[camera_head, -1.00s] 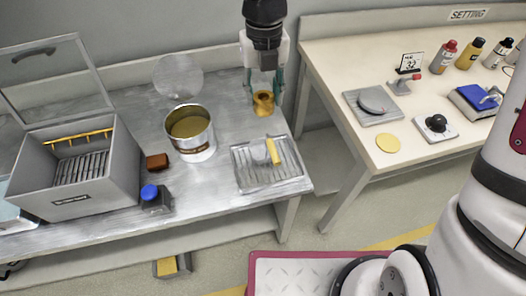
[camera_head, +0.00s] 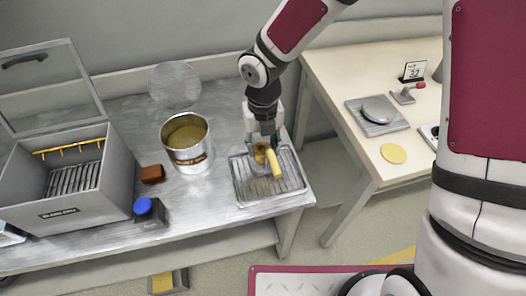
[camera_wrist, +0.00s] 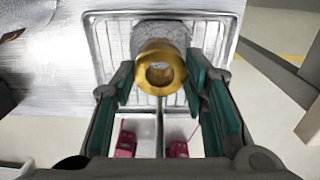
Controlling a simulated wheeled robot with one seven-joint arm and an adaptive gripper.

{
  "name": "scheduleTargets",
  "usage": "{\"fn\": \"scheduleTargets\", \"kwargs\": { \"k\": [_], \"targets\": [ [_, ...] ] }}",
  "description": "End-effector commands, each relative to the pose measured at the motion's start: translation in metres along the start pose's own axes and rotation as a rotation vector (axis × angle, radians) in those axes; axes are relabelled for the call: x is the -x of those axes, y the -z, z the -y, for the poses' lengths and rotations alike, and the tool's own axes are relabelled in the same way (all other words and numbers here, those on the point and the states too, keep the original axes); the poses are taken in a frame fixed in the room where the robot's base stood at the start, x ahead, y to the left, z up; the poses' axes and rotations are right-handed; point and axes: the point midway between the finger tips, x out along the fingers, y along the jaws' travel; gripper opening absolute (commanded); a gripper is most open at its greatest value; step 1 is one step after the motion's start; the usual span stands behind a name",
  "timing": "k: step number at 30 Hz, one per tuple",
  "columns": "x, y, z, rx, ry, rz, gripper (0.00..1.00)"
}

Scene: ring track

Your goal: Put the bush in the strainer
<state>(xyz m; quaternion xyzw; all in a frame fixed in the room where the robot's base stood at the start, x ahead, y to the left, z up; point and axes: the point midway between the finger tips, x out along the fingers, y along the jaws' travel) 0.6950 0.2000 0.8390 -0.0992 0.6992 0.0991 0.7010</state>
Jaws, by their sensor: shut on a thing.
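The bush is a brass flanged ring (camera_wrist: 160,72), held between the teal pads of my gripper (camera_wrist: 160,78) in the wrist view. In the head view my gripper (camera_head: 263,142) is over the ribbed metal tray, and the bush (camera_head: 261,152) shows partly between its fingers. No strainer is clearly recognisable. A tin pail (camera_head: 187,158) with a yellow-brown inside and a round greyish disc (camera_head: 175,84) behind it stand to the left.
The ribbed tray (camera_head: 243,190) lies at the bench's right end. A grey open-lidded box (camera_head: 85,204) with a rack stands at the left. A cream table (camera_head: 350,85) is at right.

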Motion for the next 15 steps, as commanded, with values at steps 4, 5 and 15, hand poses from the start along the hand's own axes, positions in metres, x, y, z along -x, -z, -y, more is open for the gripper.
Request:
{"fn": "scheduleTargets", "kwargs": {
  "k": [4,5,15],
  "targets": [
    [-0.023,0.001,0.000,0.000,0.001,-0.004,0.00],
    [-0.026,0.000,0.000,-0.001,0.000,-0.003,0.00],
    [-0.030,0.000,0.000,-0.001,0.000,-0.001,0.00]
  ]
}}
